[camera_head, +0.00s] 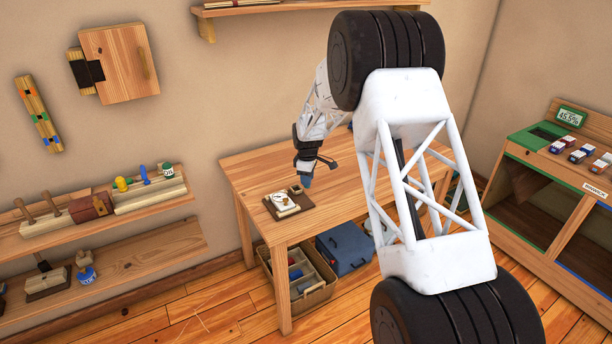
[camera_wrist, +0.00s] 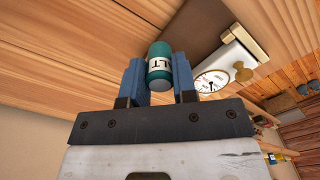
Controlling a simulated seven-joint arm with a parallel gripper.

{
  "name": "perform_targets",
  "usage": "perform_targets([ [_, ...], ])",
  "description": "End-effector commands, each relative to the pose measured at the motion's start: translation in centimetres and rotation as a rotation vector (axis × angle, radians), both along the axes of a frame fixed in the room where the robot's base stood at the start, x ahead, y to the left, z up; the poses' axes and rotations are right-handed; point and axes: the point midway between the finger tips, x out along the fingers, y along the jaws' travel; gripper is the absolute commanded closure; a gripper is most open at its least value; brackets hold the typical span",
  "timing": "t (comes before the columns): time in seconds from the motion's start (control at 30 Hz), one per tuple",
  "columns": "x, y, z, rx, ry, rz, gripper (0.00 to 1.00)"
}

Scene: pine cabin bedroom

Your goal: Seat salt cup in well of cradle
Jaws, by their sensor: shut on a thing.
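In the wrist view the salt cup (camera_wrist: 159,68) is a teal cylinder with a white band, of whose lettering "LT" shows. My gripper (camera_wrist: 160,75) is shut on it, one blue finger on each side. The head view shows my gripper (camera_head: 306,180) above the table, just right of a dark board with a cream, dial-faced piece, which looks to be the cradle (camera_head: 284,203). The cradle also shows in the wrist view (camera_wrist: 233,59), to the right of the cup. I cannot make out the well or any contact between cup and cradle. The cup is not clear in the head view.
The wooden table (camera_head: 253,178) is mostly bare around the board. Below it are a bin (camera_head: 312,300) and a blue box (camera_head: 345,248). Wall shelves (camera_head: 125,262) with tools stand at left, and a counter (camera_head: 540,185) with small items at right.

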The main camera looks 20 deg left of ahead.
Motion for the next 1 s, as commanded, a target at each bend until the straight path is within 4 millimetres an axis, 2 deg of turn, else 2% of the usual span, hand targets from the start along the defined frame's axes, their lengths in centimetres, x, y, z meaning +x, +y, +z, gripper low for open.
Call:
perform_targets([
  [1.0,-0.91,-0.28,0.18,0.000,0.000,0.000,0.97],
])
